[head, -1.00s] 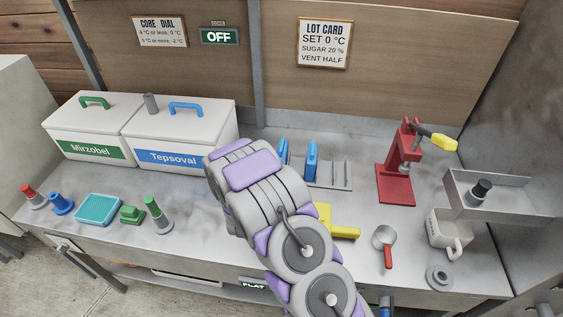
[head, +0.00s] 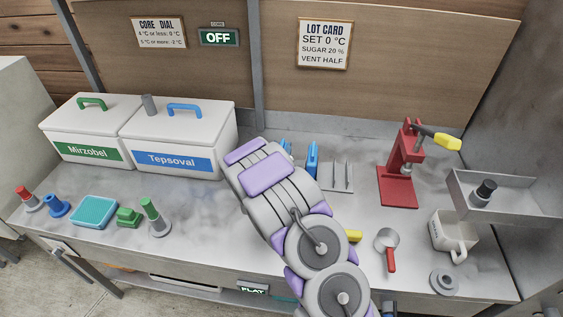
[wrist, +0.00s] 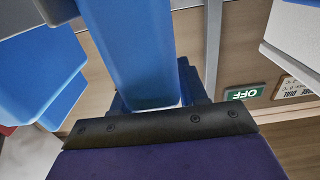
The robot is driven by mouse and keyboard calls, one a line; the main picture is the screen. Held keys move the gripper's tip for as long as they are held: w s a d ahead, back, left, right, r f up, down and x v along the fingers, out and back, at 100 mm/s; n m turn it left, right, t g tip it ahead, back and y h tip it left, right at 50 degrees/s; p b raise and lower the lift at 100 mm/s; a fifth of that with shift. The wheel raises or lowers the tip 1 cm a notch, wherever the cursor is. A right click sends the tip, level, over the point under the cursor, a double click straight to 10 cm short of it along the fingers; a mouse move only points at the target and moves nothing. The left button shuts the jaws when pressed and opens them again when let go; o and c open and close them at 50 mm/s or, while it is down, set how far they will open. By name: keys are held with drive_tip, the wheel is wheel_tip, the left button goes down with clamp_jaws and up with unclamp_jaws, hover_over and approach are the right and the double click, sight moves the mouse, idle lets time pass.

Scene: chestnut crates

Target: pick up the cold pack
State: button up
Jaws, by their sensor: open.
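Two blue cold packs stand upright in a slotted rack (head: 344,178) at the back of the bench. The right pack (head: 312,158) shows clearly in the head view; the left pack (head: 286,147) is partly hidden behind my arm. In the wrist view, one blue pack (wrist: 130,50) stands close in front of the dark edge of my gripper (wrist: 158,126), and another blue piece (wrist: 45,90) is at the left. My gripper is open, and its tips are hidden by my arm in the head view. I cannot tell whether it touches a pack.
White boxes labelled Mirzobel (head: 88,152) and Tepsoval (head: 172,160) stand left of the rack. A red press (head: 398,180), a red-handled scoop (head: 388,245) and a white mug (head: 448,235) are at the right. A teal tray (head: 94,212) lies at the front left.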

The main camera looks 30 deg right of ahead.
drive_tip(key=shift+c, duration=0.3)
clamp_jaws()
idle(1.1)
